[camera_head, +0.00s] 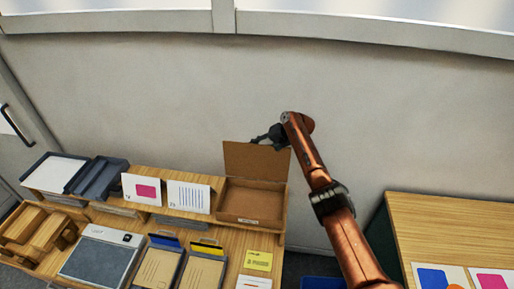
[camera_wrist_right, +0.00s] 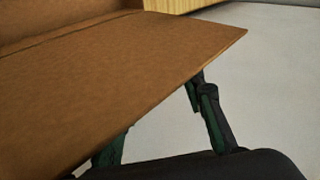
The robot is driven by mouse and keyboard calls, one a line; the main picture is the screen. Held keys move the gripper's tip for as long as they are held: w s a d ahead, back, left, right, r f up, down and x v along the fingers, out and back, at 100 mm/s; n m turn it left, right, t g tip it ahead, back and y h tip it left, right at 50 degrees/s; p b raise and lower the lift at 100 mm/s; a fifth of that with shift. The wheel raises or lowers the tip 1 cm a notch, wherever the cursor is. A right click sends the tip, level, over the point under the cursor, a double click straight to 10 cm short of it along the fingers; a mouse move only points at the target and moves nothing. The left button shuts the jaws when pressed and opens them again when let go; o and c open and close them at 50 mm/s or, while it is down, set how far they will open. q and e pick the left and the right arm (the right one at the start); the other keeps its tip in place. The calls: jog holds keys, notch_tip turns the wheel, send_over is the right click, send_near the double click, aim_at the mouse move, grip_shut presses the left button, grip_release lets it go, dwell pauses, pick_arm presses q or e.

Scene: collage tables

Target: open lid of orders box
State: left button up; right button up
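The orders box (camera_head: 250,203) is a brown cardboard box on the back right of the wooden desk, with a small label on its front. Its lid (camera_head: 256,161) stands up nearly upright at the back, and the inside of the box shows empty. The lid (camera_wrist_right: 110,75) fills much of the right wrist view. My right gripper (camera_head: 268,137) is at the lid's upper right corner. In the wrist view its fingers are spread apart, partly hidden behind the lid's edge; I cannot tell whether they touch it. My left gripper is not in view.
Two cards (camera_head: 142,190) (camera_head: 189,197) stand left of the box. Dark trays (camera_head: 98,180), a grey-topped device (camera_head: 100,260) and clipboards (camera_head: 155,268) are further left and in front. A second wooden table (camera_head: 450,225) is at right. A plain wall rises behind.

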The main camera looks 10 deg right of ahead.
jog(key=shift+r, duration=0.15)
jog(key=v, duration=1.2)
